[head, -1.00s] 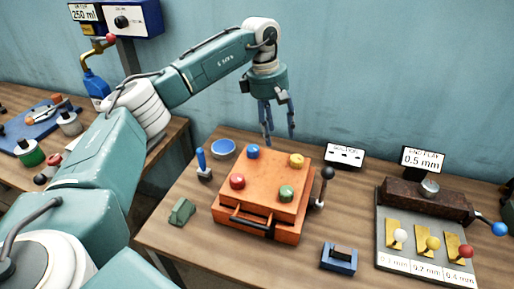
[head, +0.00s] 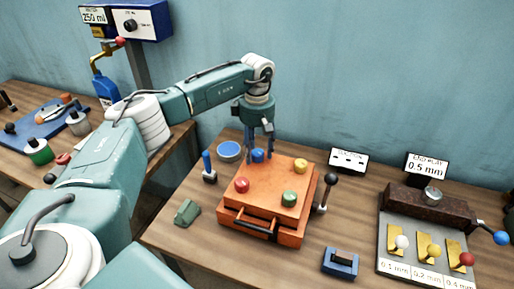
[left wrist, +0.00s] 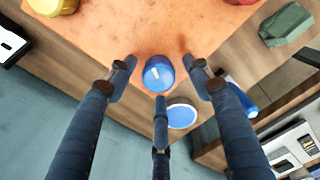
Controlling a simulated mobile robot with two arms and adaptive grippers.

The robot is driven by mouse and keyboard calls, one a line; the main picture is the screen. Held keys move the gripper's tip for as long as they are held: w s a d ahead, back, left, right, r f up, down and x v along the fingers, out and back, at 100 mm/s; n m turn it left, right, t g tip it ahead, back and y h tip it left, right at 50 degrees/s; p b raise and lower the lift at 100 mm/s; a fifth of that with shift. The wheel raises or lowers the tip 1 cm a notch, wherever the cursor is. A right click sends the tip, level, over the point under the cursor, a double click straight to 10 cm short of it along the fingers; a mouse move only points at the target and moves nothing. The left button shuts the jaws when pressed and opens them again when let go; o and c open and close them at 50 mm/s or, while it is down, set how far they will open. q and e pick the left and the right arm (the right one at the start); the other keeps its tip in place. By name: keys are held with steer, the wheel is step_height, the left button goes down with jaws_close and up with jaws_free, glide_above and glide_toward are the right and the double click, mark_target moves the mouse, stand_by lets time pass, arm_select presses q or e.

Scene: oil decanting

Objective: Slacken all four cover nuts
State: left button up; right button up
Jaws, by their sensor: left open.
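The orange box (head: 265,185) stands on the table with coloured cover nuts on its top corners. The blue nut (head: 258,156) is at the back left, the yellow nut (head: 300,166) at the back right, the red nut (head: 242,185) at the front left and the green nut (head: 289,199) at the front right. My left gripper (head: 261,150) is open, pointing down over the blue nut. In the left wrist view the blue nut (left wrist: 158,74), with a white mark on top, lies between the spread fingers, apparently untouched. My right gripper is out of view.
A blue-handled tool (head: 208,168) and a blue round dish (head: 229,151) stand left of the box. A black-knobbed lever (head: 327,190) is at its right side. A green block (head: 187,212) and a blue block (head: 340,263) lie nearby. A gauge stand (head: 430,240) is at the right.

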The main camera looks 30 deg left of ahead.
arm_select(q)
steer(key=shift+f, duration=0.1)
steer(key=c, duration=1.1)
